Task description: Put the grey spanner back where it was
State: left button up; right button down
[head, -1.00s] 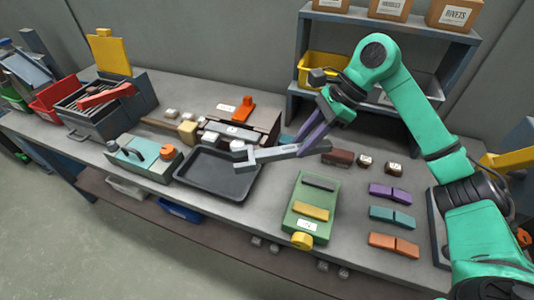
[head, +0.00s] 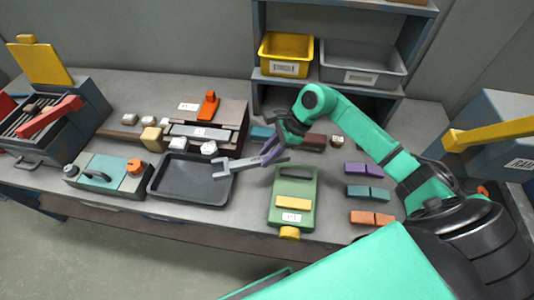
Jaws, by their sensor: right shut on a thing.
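The grey spanner (head: 238,163) is held in my right gripper (head: 268,154). The purple fingers are shut on one end of it. Its open jaw end points left, over the right part of the black tray (head: 182,196). The spanner appears to be above the bench, apart from the tray. The tray looks empty. My left gripper is not in view.
Purple, teal and orange pieces lie further right. Yellow (head: 286,55) and grey (head: 362,62) bins sit on the shelf.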

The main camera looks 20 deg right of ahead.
jog(key=shift+s+f, duration=0.1)
jog(key=shift+f, duration=0.6)
jog(key=shift+f+b, duration=0.6)
jog(key=shift+b, duration=0.3)
jog(key=c, duration=0.6)
grip_release()
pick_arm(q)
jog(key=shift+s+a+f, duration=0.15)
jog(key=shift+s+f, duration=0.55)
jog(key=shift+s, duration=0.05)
